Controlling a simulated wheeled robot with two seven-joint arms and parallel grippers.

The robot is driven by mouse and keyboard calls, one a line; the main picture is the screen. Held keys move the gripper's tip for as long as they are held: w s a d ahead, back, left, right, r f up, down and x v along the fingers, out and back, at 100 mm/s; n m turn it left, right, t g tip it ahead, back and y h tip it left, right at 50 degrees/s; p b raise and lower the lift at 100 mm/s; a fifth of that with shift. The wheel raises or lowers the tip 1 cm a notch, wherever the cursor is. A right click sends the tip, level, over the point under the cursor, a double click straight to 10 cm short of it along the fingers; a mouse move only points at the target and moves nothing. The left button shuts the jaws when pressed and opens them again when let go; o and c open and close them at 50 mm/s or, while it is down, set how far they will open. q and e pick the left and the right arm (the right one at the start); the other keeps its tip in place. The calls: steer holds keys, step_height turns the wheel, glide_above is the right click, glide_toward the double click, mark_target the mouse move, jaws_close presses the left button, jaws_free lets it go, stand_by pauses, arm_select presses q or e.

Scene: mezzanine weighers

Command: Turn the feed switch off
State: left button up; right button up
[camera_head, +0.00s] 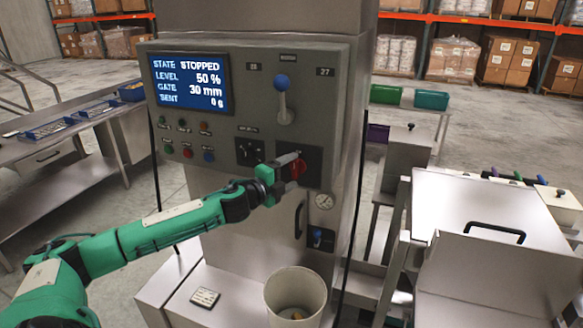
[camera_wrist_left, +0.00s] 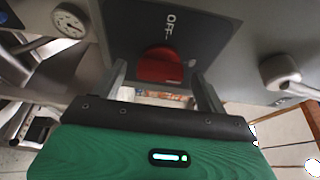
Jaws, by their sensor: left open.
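The feed switch is a red knob (camera_head: 299,168) on a dark plate at the lower right of the grey control panel. In the left wrist view the red knob (camera_wrist_left: 160,66) lies near the middle, with the word OFF (camera_wrist_left: 170,24) on the dark plate beyond it. My left gripper (camera_head: 288,172) is at the knob and partly covers it in the head view. In the wrist view its two fingers stand apart, one on each side of the knob; contact cannot be told. My right gripper is not in view.
The panel screen (camera_head: 188,83) reads STOPPED, level 50 %, gate 30 mm, sent 0 g. A blue-topped lever (camera_head: 283,98) stands above the switch, a black dial (camera_head: 249,152) left of it. A gauge (camera_head: 324,202), door handle (camera_head: 299,220) and pale bucket (camera_head: 296,292) are below.

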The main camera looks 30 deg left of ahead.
arm_select(q)
steer(key=shift+w+d, duration=0.1)
steer(key=shift+w, duration=0.35)
steer(key=shift+c, duration=0.4)
